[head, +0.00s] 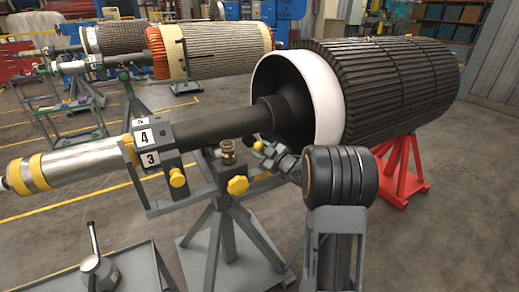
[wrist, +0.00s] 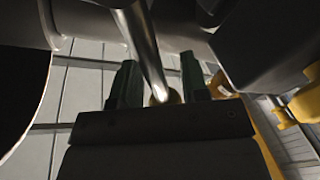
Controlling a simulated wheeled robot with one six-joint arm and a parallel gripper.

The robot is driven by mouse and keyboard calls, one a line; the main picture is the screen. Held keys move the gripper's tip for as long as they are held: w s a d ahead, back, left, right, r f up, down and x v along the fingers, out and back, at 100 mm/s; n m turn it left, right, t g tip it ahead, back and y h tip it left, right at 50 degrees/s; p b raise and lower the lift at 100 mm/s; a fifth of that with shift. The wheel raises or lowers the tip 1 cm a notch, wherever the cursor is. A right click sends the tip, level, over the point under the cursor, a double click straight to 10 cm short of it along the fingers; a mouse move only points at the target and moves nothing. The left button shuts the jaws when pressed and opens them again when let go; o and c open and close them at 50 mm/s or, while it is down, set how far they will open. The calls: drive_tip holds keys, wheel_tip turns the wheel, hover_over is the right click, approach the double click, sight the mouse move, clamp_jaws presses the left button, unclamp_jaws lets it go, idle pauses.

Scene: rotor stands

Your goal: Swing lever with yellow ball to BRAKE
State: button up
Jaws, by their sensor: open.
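The yellow ball (head: 258,146) shows small in the head view, under the dark rotor shaft and just left of my gripper (head: 268,155). In the wrist view a shiny metal lever rod (wrist: 147,50) runs down between the two green fingers of my gripper (wrist: 158,68). Part of a yellow ball (wrist: 159,98) shows at its lower end, near the gripper body. The fingers are apart, one on each side of the rod, with visible gaps. The lever's base is hidden in the head view, and I cannot read any BRAKE mark.
The rotor (head: 385,85) with its white ring (head: 322,95) rises behind my arm on a red stand (head: 405,170). A grey stand (head: 228,215) with yellow knobs (head: 238,185) is close left of the gripper. A bench with a silver-handled lever (head: 98,268) is at lower left.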

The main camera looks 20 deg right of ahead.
drive_tip(key=shift+w+a, duration=0.2)
drive_tip(key=shift+w, duration=0.3)
drive_tip(key=shift+c, duration=0.2)
drive_tip(key=shift+d, duration=0.1)
clamp_jaws()
drive_tip(key=shift+r, duration=0.1)
